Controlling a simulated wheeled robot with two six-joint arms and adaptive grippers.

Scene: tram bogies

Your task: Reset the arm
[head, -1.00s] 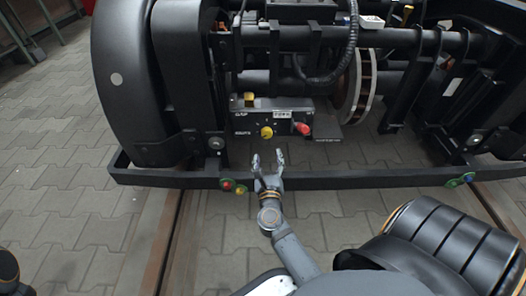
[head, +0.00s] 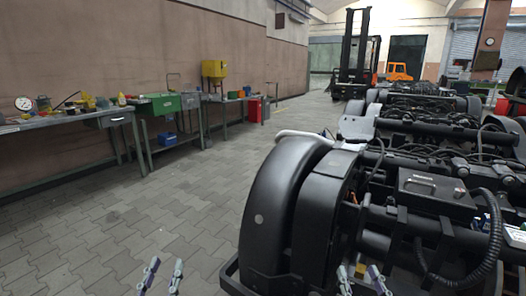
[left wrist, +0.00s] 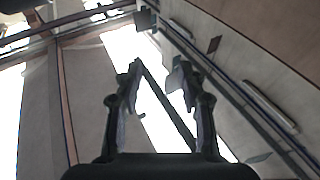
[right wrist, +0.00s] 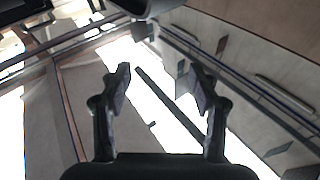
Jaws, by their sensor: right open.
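My left gripper (head: 163,272) shows at the bottom edge of the head view, over the paved floor. Its fingers point up, spread apart with nothing between them; the left wrist view (left wrist: 158,85) shows the same. My right gripper (head: 362,280) is at the bottom edge in front of the bogie (head: 290,200). Its fingers are also apart and empty, as the right wrist view (right wrist: 160,85) shows. Both wrist cameras look up at the ceiling and bright skylights. The arms behind the grippers are out of the head view.
The black bogie fills the right side, with a black box (head: 432,190) on top. A forklift (head: 358,55) stands far back. The paved floor at left is clear.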

